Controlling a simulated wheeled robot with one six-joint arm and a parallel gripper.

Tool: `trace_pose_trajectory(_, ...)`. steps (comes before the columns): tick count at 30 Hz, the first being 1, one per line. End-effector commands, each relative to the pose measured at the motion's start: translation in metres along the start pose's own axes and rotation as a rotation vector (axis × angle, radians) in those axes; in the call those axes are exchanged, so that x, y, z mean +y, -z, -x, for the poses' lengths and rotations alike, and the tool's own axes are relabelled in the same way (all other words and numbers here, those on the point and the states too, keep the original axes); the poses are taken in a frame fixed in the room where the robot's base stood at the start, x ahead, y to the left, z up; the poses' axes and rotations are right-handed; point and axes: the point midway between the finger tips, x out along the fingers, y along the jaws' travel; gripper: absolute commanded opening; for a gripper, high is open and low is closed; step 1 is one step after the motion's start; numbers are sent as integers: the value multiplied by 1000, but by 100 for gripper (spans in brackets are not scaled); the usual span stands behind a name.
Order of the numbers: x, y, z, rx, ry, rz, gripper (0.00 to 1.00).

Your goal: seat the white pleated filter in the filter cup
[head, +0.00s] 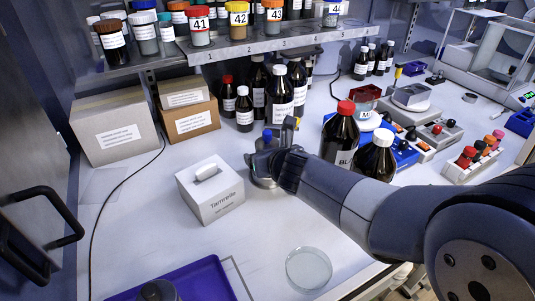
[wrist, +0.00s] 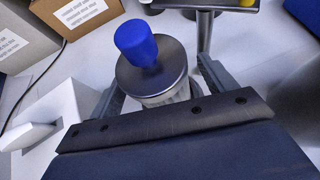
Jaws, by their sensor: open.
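A blue knob (wrist: 135,42) stands on a grey metal disc (wrist: 165,62) in the wrist view. Under the disc shows a pale, ridged body (wrist: 163,98), which looks like the white pleated filter, mostly hidden by the disc and my gripper. My gripper (wrist: 157,82) is open, with one finger on each side of this body; I cannot tell whether they touch it. In the head view my gripper (head: 272,160) is at the blue knob (head: 267,136), above a round grey base (head: 264,183). I cannot tell whether that base is the filter cup.
A white tissue box (head: 210,190) stands close to the left of my gripper. Dark bottles (head: 282,95) stand behind it under a shelf (head: 250,45). Two brown bottles (head: 340,135) stand right, beside my arm.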

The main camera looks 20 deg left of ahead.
Motion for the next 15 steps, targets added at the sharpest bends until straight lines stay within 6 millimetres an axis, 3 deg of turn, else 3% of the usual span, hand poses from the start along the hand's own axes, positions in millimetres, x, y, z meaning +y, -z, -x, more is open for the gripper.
trace_pose_trajectory(5, 0, -3, 18, -2, 0, 0, 79)
trace_pose_trajectory(15, 0, -4, 80, -3, 0, 0, 79)
